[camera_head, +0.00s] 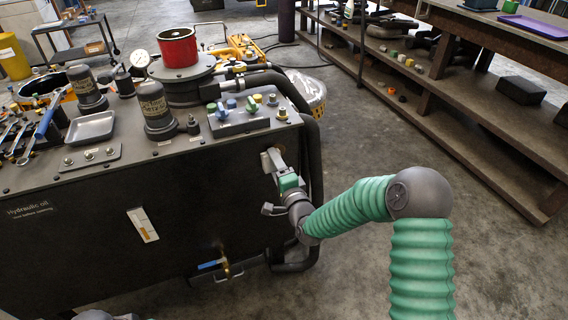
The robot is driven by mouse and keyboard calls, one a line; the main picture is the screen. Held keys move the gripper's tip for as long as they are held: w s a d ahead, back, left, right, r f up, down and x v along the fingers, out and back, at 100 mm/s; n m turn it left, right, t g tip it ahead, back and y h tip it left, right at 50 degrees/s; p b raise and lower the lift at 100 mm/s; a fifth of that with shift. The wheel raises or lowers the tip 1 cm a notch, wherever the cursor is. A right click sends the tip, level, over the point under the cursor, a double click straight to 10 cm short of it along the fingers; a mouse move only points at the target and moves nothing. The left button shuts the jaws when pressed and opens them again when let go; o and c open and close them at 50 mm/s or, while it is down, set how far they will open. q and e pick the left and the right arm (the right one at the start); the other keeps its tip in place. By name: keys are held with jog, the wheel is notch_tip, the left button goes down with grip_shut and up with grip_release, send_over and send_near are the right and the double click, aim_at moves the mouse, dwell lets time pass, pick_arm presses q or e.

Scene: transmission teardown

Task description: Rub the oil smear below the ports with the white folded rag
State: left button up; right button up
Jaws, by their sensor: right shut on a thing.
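My right gripper (273,164) reaches in from the right on a green-sleeved arm and is at the right end of the dark hydraulic oil tank (90,240). It is shut on a small pale thing (266,161), which looks like the folded white rag, held against or very close to the tank's upper right edge. Whether it touches the tank I cannot tell. The gripper and wrist cover part of that area. I cannot make out the oil smear or the ports.
A valve block (238,118) with coloured knobs stands on the tank top near my right gripper. Black hoses (313,150) bend down the tank's right end. A blue-handled tap (213,264) sticks out low. Wooden shelving (470,120) stands right, with clear floor between.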

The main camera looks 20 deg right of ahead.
aim_at(285, 152)
jog(key=shift+a, duration=0.9)
jog(key=shift+r+p, duration=0.4)
jog(key=shift+w+d, duration=0.15)
jog(key=shift+d, duration=3.65)
jog(key=shift+p, duration=0.35)
jog(key=shift+f, duration=0.1)
jog(key=shift+a, duration=3.7)
